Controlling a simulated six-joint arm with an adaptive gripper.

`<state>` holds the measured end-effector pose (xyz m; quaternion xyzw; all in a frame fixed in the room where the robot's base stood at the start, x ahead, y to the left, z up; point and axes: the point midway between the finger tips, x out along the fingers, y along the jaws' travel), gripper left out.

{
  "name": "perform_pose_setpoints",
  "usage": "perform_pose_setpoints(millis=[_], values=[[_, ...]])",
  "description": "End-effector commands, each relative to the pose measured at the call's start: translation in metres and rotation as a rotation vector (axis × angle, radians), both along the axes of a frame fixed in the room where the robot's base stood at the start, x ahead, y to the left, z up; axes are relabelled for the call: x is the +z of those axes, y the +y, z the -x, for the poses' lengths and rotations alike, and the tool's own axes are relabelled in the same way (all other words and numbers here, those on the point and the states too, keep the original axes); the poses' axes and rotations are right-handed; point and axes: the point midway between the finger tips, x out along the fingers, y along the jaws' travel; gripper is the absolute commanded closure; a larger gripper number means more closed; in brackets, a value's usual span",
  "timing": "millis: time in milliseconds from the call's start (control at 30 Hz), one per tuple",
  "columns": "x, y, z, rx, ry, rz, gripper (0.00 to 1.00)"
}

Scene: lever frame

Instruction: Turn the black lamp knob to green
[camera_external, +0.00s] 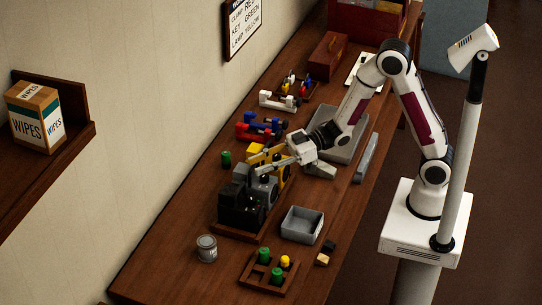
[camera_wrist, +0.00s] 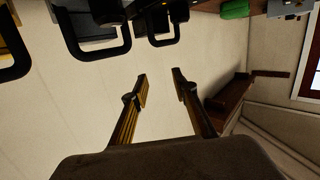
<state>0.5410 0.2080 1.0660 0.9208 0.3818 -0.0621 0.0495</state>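The lever frame stands on the bench, with a black unit (camera_external: 240,212) nearest the camera, a grey unit (camera_external: 263,184) behind it and a yellow unit (camera_external: 284,172) farther back. The black lamp knob cannot be made out for certain in either view. My gripper (camera_external: 264,171) is above the units, by the grey and yellow ones. In the wrist view my gripper (camera_wrist: 161,82) is open, with nothing between its fingers. Black loop handles (camera_wrist: 126,44) of the units hang in at the top left there, apart from the fingertips.
A grey bin (camera_external: 302,225), a wooden tray (camera_external: 250,277) with green and yellow pegs, and a can (camera_external: 207,248) stand near the frame. Red-blue and white units lie farther back. A wall sign (camera_external: 242,25) carries colour words. A white lamp post stands right of the bench.

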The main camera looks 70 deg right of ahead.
Motion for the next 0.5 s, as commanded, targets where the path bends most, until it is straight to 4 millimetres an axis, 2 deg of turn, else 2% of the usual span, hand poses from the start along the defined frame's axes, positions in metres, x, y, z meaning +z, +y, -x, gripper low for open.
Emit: perform_pose_setpoints(millis=[300, 500], values=[[-0.036, 0.011, 0.028, 0.154, 0.12, 0.133, 0.72], [-0.051, 0.01, 0.036, 0.169, 0.183, 0.162, 0.72]])
